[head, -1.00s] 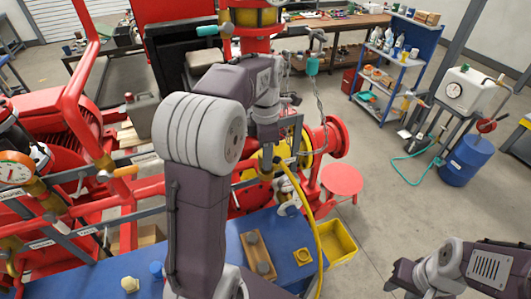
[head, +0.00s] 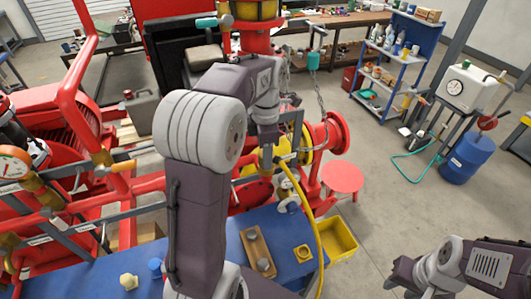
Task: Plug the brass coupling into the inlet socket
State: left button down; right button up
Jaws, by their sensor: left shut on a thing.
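My left gripper (head: 272,153) is beside the red pump, partly hidden behind its own wrist. It is shut at the end of a yellow hose (head: 309,199); the brass coupling there is small and mostly hidden by the fingers. A small round metal fitting (head: 289,205) shows just below the gripper on the pump side. I cannot tell whether it is the inlet socket, nor whether the coupling touches any socket. My right arm shows at the lower right, but its gripper is out of view.
The blue bench (head: 215,243) holds a wooden block (head: 257,262), a yellow square part (head: 303,253) and small caps. A yellow bin (head: 343,238) and a round red stool-like disc (head: 342,177) stand right of it. Red pipes crowd the left.

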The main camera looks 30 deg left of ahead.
pick_arm(q)
jog(key=shift+f, duration=0.3)
jog(key=c, duration=0.7)
grip_release()
notch_tip(320, 180, up, 9)
jog(key=shift+r, duration=0.1)
